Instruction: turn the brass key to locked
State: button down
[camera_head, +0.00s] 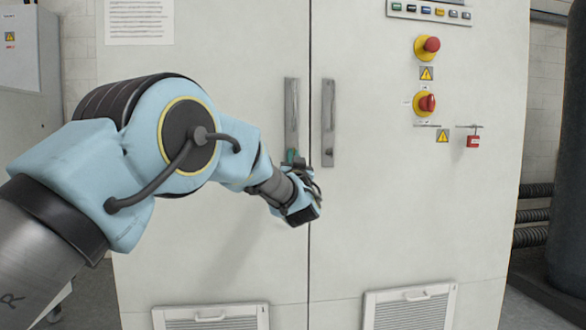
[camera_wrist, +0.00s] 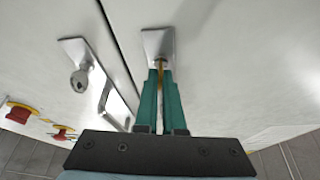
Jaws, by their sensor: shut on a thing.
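The brass key (camera_wrist: 160,65) sits in a metal lock plate (camera_wrist: 158,43) in the wrist view. My gripper (camera_wrist: 160,74) has two green fingers closed around the key, with the tips close to the plate. Much of the key is hidden between the fingers, and I cannot read any lock marking. In the head view, my gripper (camera_head: 291,157) is at the lower end of the left door handle (camera_head: 291,105), and the key is hidden there.
The right door handle (camera_head: 328,120) stands close beside, across the door seam; its plate carries a silver-grey key (camera_wrist: 80,80) in the wrist view. A red emergency button (camera_head: 431,45), a red-yellow rotary switch (camera_head: 427,103) and a red padlock (camera_head: 473,141) are farther right.

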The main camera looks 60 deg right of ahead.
jog(key=shift+f+n+t+y+b, duration=0.1)
jog(key=shift+n+t+y+b, duration=0.45)
jog(key=shift+n, duration=1.05)
jog(key=shift+t, duration=0.25)
jog(key=c, duration=1)
grip_release()
jog(key=shift+s, duration=0.1)
jog(key=b+v, duration=0.1)
jog(key=v, duration=0.9)
jog(key=shift+s+a+f, duration=0.15)
jog(key=shift+a, duration=0.1)
